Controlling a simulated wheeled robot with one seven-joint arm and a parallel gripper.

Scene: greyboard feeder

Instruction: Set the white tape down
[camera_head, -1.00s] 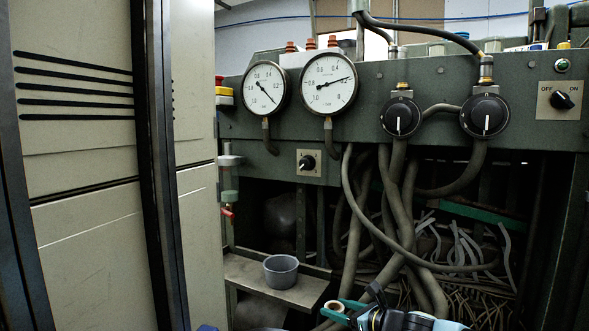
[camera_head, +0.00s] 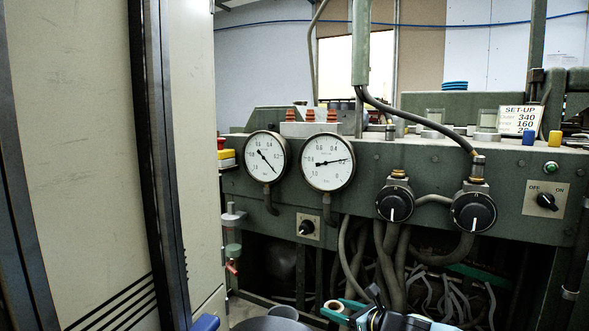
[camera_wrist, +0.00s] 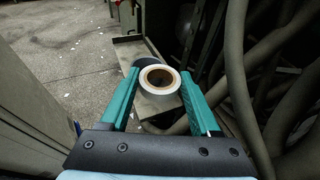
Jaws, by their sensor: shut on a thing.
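The white tape (camera_wrist: 149,90) is a roll with a brown core, held between the green fingers of my gripper (camera_wrist: 160,76) in the wrist view. The gripper is shut on it. In the head view the tape (camera_head: 335,306) and my gripper (camera_head: 338,309) are at the bottom edge, in front of the hoses. In the wrist view a narrow metal shelf (camera_wrist: 162,108) lies beyond and below the tape.
Thick hoses (camera_wrist: 245,70) crowd the right side of the wrist view. A machine panel with gauges (camera_head: 327,162) and knobs (camera_head: 395,204) stands ahead. A tall cabinet (camera_head: 80,150) is at left.

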